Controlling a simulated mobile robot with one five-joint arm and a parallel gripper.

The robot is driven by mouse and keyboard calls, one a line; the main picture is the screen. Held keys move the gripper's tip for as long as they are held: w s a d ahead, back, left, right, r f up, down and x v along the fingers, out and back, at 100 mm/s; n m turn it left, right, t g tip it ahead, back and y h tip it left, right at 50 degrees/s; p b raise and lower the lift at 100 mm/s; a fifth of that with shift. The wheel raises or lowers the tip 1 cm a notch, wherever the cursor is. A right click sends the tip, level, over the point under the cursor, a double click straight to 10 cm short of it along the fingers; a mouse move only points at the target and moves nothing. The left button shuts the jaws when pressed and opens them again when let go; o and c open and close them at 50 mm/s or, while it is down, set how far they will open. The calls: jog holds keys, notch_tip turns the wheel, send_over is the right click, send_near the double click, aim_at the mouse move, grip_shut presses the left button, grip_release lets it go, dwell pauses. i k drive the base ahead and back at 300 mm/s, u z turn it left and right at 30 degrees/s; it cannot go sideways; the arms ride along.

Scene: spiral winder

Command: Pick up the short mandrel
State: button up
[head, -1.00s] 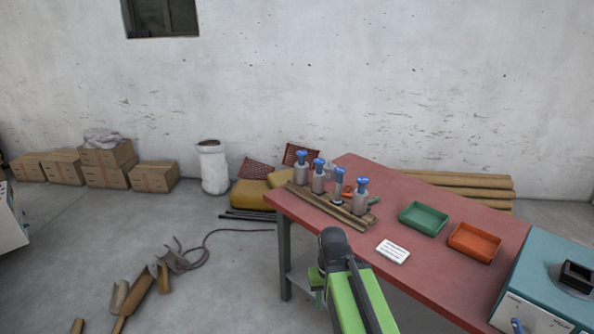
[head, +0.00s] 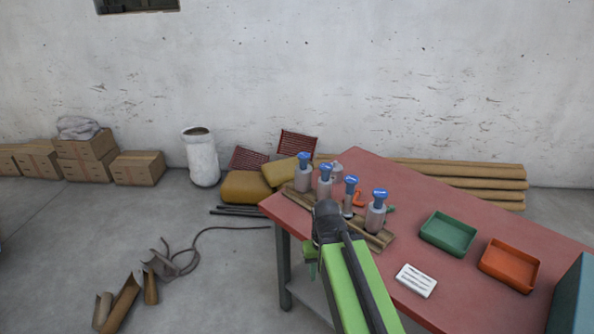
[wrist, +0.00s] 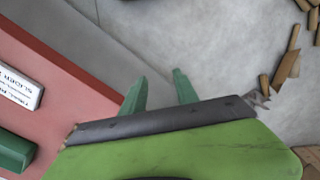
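Several grey cylinders with blue tops stand in a row on a wooden rack (head: 295,197) on the red table (head: 470,284) in the head view. They are the front one (head: 376,216), a slimmer one (head: 349,203), another (head: 325,186) and the far one (head: 303,176). I cannot tell for sure which is the short mandrel. My gripper (wrist: 158,88) shows two green fingers apart with nothing between them, over floor beside the table in the wrist view. In the head view my arm's dark end hides part of the rack. No cylinder shows in the wrist view.
A green tray (head: 447,233), an orange tray (head: 510,265) and a white card (head: 416,281) lie on the table right of the rack. A teal machine (head: 573,298) stands at the right edge. Floor left of the table is mostly clear, with broken tubes (head: 123,303) and a cable.

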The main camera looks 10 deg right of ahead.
aim_at(303, 172)
jog(key=z, duration=0.05)
jog(key=k, duration=0.6)
jog(key=u, duration=0.4)
jog(key=i, duration=0.7)
jog(key=u, duration=0.75)
jog(key=i, duration=1.9)
jog(key=z, duration=0.45)
